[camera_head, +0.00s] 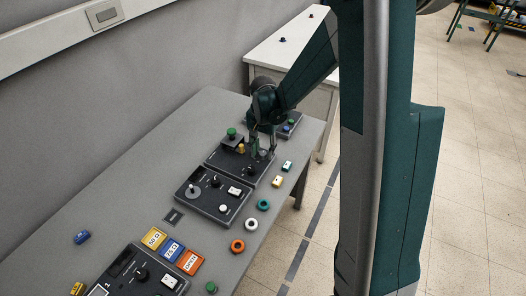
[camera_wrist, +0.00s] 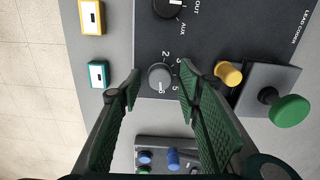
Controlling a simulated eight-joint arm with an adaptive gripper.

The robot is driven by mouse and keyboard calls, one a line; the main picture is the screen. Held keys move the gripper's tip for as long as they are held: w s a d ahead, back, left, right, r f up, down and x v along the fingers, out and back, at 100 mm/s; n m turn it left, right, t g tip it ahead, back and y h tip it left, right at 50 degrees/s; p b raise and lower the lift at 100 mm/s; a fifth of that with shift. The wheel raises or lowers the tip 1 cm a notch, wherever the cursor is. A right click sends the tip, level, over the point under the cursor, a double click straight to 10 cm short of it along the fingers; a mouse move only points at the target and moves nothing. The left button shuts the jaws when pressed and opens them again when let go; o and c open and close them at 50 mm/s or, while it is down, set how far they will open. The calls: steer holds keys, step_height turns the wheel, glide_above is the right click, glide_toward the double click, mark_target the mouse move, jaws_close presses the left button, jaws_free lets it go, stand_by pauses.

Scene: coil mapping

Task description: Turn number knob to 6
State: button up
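The number knob (camera_wrist: 159,76) is a small grey round knob on the dark lead coder panel (camera_wrist: 225,30), with the numbers 2, 5 and 6 readable around it. Which number its pointer faces is too small to tell. In the wrist view my gripper (camera_wrist: 158,82) is open, with one green padded finger left of the knob and one right of it. A gap shows between each finger and the knob. In the head view my gripper (camera_head: 262,148) points down over the far panel (camera_head: 226,160); I cannot make out the number knob there.
A yellow knob (camera_wrist: 229,73) and a green mushroom button (camera_wrist: 289,111) stand close right of the right finger. A black OUT/AUX knob (camera_wrist: 168,8) is above. Yellow (camera_wrist: 91,17) and teal (camera_wrist: 98,74) blocks lie left. A small panel (camera_wrist: 165,155) lies below.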

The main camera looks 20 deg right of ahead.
mark_target(264, 154)
step_height(264, 154, up, 12)
stand_by(0.8)
steer(key=shift+f, duration=0.1)
stand_by(0.4)
steer(key=s+r+n+t, duration=0.3)
steer(key=s+r+n, duration=0.1)
steer(key=s+r, duration=0.8)
steer(key=s+n+t, duration=0.4)
steer(key=s, duration=1.2)
steer(key=shift+a+r, duration=0.3)
steer(key=shift+a, duration=0.05)
stand_by(3.0)
